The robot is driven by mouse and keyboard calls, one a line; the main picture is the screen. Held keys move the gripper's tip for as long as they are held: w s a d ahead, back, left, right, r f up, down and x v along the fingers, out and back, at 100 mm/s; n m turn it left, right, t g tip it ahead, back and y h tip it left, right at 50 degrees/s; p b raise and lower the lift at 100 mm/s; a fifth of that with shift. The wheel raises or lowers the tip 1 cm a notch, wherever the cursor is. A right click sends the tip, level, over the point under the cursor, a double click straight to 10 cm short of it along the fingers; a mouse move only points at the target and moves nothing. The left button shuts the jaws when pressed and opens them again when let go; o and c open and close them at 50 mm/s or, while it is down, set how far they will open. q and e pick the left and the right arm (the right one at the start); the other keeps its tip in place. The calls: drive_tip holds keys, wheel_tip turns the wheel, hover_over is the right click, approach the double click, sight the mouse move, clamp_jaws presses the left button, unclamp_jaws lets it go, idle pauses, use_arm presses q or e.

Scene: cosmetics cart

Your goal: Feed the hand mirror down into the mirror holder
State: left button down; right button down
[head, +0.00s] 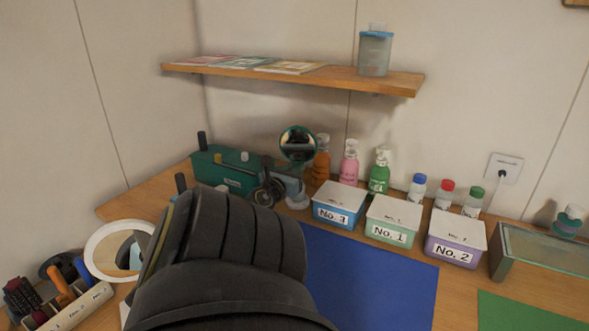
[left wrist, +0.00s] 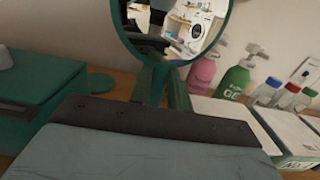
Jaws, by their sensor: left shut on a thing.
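The hand mirror (head: 298,143) stands upright in the head view, its round glass in a teal frame. My left gripper (head: 288,179) is shut on its handle. In the left wrist view the mirror's glass (left wrist: 178,22) fills the top middle, and its teal handle (left wrist: 152,82) runs down behind the dark edge of my gripper. A small white base (head: 298,202), perhaps the mirror holder, shows just below the gripper in the head view. My gripper and arm hide the handle's lower end, so I cannot tell whether it touches the base. My right gripper is not in view.
A teal box (head: 226,172) stands left of the mirror. Pump bottles (head: 349,163) and lidded boxes (head: 394,220) stand to its right. A round white-rimmed mirror (head: 104,232) and a brush tray (head: 78,306) are at left. A blue mat (head: 375,285) lies clear in front.

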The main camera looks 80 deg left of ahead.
use_arm(q)
drive_tip(key=shift+f, duration=0.2)
drive_tip(key=c, duration=1.2)
unclamp_jaws()
drive_tip(key=shift+c, duration=0.2)
drive_tip(key=b+v, duration=0.1)
drive_tip(key=v, duration=1.2)
drive_tip(key=shift+d+b, duration=0.2)
drive_tip(key=shift+b, duration=0.2)
drive_tip(key=shift+s+f, duration=0.1)
